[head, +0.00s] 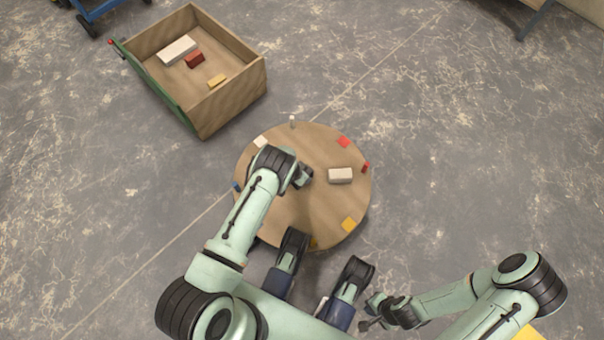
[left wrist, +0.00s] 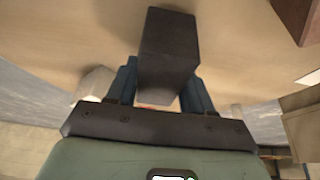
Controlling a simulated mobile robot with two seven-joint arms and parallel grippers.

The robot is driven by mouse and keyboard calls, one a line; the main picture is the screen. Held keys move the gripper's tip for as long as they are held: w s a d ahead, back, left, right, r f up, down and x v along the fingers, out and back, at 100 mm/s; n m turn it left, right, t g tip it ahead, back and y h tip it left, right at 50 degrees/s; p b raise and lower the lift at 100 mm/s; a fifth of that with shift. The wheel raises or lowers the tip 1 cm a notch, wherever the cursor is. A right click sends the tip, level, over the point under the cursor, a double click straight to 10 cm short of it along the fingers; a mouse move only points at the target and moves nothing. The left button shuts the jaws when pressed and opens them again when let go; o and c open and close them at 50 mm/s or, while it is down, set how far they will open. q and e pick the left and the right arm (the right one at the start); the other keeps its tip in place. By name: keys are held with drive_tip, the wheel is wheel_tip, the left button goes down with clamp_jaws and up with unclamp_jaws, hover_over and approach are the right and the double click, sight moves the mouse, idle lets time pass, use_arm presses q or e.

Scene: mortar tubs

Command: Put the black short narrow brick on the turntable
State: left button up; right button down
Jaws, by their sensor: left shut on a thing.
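The black short narrow brick (left wrist: 168,55) is held between the blue fingers of my left gripper (left wrist: 160,88) in the left wrist view. In the head view my left gripper (head: 304,177) is over the middle of the round wooden turntable (head: 312,145), and the brick is mostly hidden by the gripper there. Whether the brick touches the turntable, I cannot tell. A white brick (head: 341,175) lies on the turntable to the right of my left gripper. My right gripper (head: 371,314) is low in the head view, off the turntable; its jaws are too small to read.
Coloured patches, including red (head: 344,142) and yellow (head: 349,224), sit around the turntable's rim, with a small white peg (head: 292,122) at its far edge. A wooden crate (head: 234,98) holding white, red-brown and yellow bricks stands at upper left. Floor on the right is clear.

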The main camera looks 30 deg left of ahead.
use_arm(q)
drive_tip(key=shift+f, duration=0.4)
idle(0.3)
drive_tip(key=o, duration=1.4)
drive_tip(key=shift+o, duration=0.2)
drive_tip(key=p+v, duration=0.5)
drive_tip(key=v, duration=0.2)
drive_tip(key=shift+r+p, duration=0.35)
drive_tip(key=shift+r, duration=0.05)
drive_tip(key=p+v, duration=0.2)
drive_tip(key=v, duration=0.2)
drive_tip(key=shift+s+a+r, duration=0.1)
drive_tip(key=shift+s, duration=0.05)
drive_tip(key=shift+s+a+r+p, duration=0.1)
drive_tip(key=shift+s+r+p, duration=0.2)
drive_tip(key=shift+r, duration=0.25)
use_arm(e)
drive_tip(key=w+a+r+n+t, duration=0.1)
drive_tip(key=w+a+r+t, duration=0.2)
drive_tip(key=w+r, duration=0.5)
drive_tip(key=shift+w+a+r, duration=0.2)
drive_tip(key=shift+w+r, duration=0.1)
drive_tip(key=shift+r, duration=1.25)
